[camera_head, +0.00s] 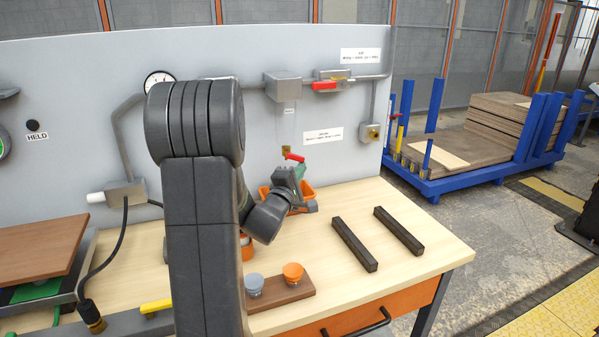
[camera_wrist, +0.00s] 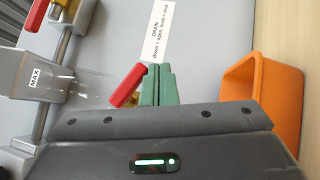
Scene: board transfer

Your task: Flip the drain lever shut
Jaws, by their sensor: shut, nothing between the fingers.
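The red drain lever (camera_head: 294,157) is on the grey wall panel, below the label for the drain (camera_head: 323,136). It tilts slightly, its right end a little lower in the head view. The lever also shows in the wrist view (camera_wrist: 128,86), near the label (camera_wrist: 157,40) that reads down open, level shut. My gripper (camera_head: 300,171) has green fingers, shut and empty. It is just below the lever's right end. In the wrist view the green fingertips (camera_wrist: 158,80) are right beside the lever; I cannot tell whether they touch it.
An orange bin (camera_wrist: 262,88) stands close below my gripper. Another red lever (camera_head: 324,86) is higher on the panel. Two dark bars (camera_head: 354,244) lie on the bench; the wood right of them is clear.

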